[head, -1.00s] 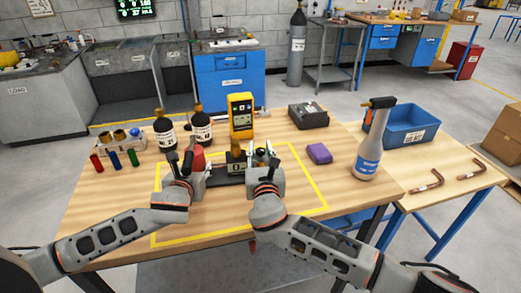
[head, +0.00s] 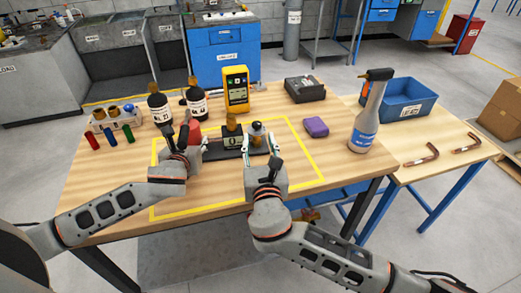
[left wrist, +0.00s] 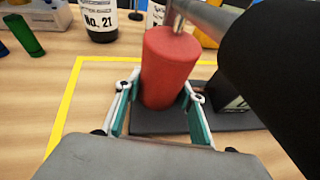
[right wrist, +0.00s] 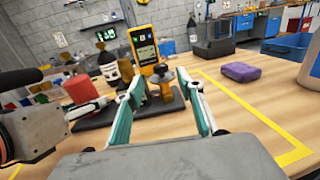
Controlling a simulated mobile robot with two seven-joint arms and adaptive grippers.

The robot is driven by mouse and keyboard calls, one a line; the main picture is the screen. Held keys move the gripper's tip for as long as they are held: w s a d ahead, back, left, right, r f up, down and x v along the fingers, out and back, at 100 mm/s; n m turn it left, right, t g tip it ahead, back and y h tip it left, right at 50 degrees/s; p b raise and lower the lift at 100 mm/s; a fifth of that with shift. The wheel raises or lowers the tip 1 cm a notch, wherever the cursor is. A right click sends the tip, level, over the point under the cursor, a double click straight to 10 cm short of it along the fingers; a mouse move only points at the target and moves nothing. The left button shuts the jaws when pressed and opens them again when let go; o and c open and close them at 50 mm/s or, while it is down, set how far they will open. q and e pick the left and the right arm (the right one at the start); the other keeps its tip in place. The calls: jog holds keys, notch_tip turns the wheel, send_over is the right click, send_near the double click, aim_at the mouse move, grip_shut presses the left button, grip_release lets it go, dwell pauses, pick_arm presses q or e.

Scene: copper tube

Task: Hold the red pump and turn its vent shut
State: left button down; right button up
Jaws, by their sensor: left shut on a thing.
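The red pump (left wrist: 168,65) stands upright at the left end of a dark base (head: 218,155) on the table. It also shows in the head view (head: 194,133). My left gripper (left wrist: 160,98) is shut on the red body, one finger on each side. A brass-coloured fitting with a metal top (right wrist: 185,92) stands at the right end of the base, and I cannot tell if it is the vent. My right gripper (right wrist: 165,88) is open, its fingers apart with that fitting beyond and between them. I see no contact there. A small "0" display (head: 233,142) sits mid-base.
A yellow meter (head: 235,90) stands behind the base, with dark labelled bottles (head: 160,108) to its left.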

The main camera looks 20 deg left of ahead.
jog(key=shift+v, duration=1.6)
jog(key=w+r+n+y, duration=0.3)
jog(key=r+n+y, duration=0.3)
jog(key=y, duration=0.5)
jog(key=n+g, duration=0.6)
jog(key=g, duration=0.8)
send_near(264, 132)
jog(key=a, duration=0.3)
jog(key=w+a+r, duration=0.1)
jog(key=a, duration=0.2)
jog(key=a+r, duration=0.1)
jog(key=a, duration=0.3)
jog(key=shift+w, duration=0.35)
